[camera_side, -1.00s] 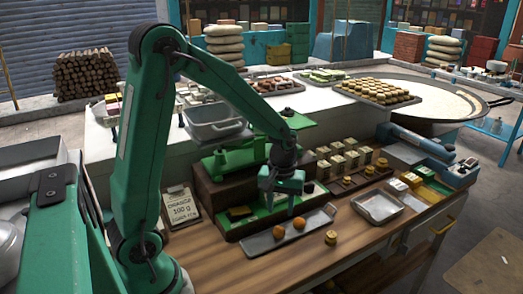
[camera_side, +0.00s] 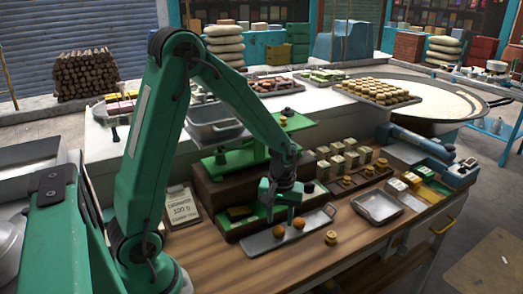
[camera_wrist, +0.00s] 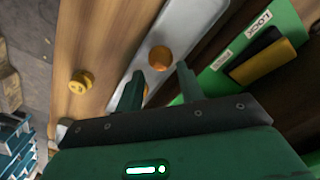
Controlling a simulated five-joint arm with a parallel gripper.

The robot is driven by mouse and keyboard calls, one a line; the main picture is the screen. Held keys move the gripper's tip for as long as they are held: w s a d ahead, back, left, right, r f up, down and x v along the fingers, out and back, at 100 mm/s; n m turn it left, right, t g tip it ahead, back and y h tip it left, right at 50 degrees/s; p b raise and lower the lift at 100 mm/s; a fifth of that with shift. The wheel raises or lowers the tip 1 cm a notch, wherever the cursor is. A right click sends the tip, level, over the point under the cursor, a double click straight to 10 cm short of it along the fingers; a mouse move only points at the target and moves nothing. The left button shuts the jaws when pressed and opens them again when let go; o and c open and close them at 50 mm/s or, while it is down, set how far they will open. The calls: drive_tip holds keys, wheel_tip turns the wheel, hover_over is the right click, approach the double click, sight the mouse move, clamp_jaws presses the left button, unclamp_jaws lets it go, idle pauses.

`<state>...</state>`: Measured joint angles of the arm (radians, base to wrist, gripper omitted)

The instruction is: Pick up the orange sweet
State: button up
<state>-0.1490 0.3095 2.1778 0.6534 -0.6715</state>
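Two round orange sweets lie on a long grey metal tray (camera_side: 258,246) on the wooden counter, a left one (camera_side: 278,231) and a right one (camera_side: 299,223). My gripper (camera_side: 280,213) is just above the tray, close to both sweets, with nothing held. In the wrist view my gripper's fingers (camera_wrist: 158,78) are spread apart. One orange sweet (camera_wrist: 159,58) shows beyond and between the fingertips. The other orange sweet (camera_wrist: 146,91) is partly hidden behind the left finger.
A yellow sweet (camera_side: 330,238) stands on the wood right of the tray. Behind the tray is a balance scale with green parts (camera_side: 232,163) and a dark base. A price card (camera_side: 182,209) stands left. An empty metal tray (camera_side: 379,205) sits right. The front counter is clear.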

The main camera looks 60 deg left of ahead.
sight(279, 228)
drive_tip(key=shift+s+f, duration=0.1)
drive_tip(key=shift+f, duration=2.1)
drive_tip(key=c, duration=0.6)
